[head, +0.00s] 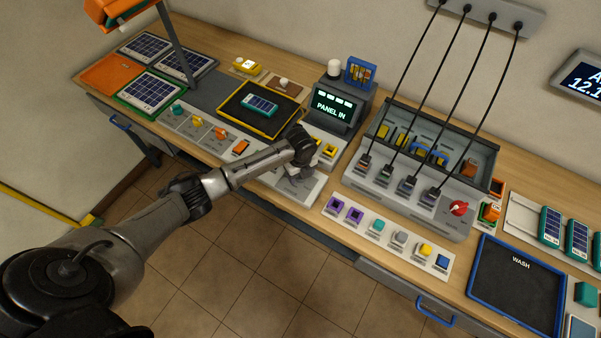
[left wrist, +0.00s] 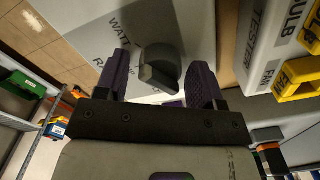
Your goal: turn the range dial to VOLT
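The range dial (left wrist: 158,66) is a dark grey knob on a pale grey panel (left wrist: 80,20) in the left wrist view. The lettering WATT and part of a word starting RA show beside it; I cannot read which mark it points at. My left gripper (left wrist: 161,78) is open, its two dark fingers on either side of the knob, with gaps that look clear. In the head view my left gripper (head: 299,165) is over the panel (head: 290,190) in front of the PANEL IN display, and hides the dial.
The PANEL IN display box (head: 335,105) stands just behind the gripper. Yellow sockets (head: 329,151) lie close on its right. A grey cabled unit (head: 420,175) is further right, with a row of coloured buttons (head: 388,235) in front. A yellow-edged dark tray (head: 262,108) lies behind the arm.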

